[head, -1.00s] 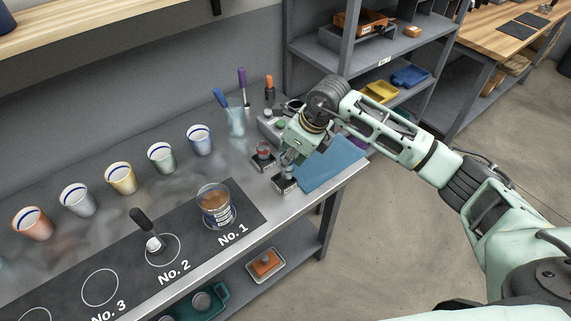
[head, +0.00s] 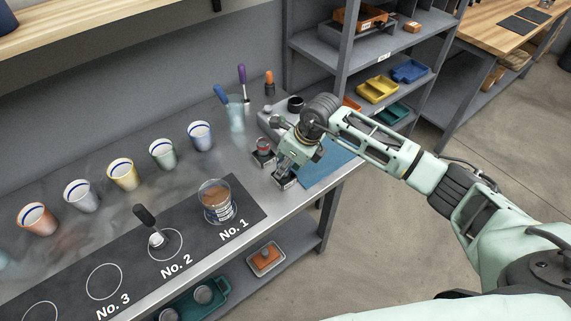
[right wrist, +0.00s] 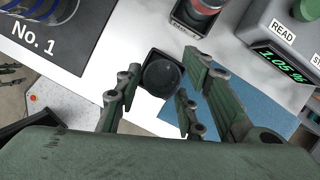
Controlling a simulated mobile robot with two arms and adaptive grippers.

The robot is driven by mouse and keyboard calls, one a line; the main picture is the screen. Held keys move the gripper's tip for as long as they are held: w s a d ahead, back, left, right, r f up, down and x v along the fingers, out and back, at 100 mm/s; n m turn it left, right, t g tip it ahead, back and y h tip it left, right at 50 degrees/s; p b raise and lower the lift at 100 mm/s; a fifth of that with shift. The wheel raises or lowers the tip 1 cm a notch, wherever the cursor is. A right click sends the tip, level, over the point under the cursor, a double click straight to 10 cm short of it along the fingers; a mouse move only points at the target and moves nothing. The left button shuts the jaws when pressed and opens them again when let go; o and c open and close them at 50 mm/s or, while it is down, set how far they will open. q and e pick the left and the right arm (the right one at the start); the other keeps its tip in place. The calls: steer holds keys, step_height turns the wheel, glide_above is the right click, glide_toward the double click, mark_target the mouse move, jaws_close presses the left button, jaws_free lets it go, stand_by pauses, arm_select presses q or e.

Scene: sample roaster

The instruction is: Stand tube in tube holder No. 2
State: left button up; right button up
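Two small dark square holders stand on the steel bench, right of the black mat. The far holder (head: 262,159) has a red-topped tube (head: 263,145) in it; this tube also shows at the top of the right wrist view (right wrist: 207,5). The near holder (right wrist: 147,88) shows a dark round shape (right wrist: 163,74) in its middle; whether that is a capped tube or an empty socket I cannot tell. My right gripper (right wrist: 160,82) is open, pointing down over the near holder, its fingers on either side. Its fingertips are partly hidden in the head view (head: 284,178). My left gripper is out of view.
A meter (right wrist: 282,40) reading 1.05% stands close beside the holders. A blue mat (head: 328,167) lies right of them. A brown-filled cup (head: 217,203) stands on circle No. 1, and a black-handled tool (head: 146,217) on No. 2. Several cups line the back.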

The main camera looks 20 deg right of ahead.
steer(key=shift+o, duration=0.3)
steer(key=shift+r, duration=0.25)
steer(key=b+v, duration=0.3)
steer(key=v, duration=0.8)
steer(key=shift+r, duration=0.35)
steer(key=shift+s, duration=0.1)
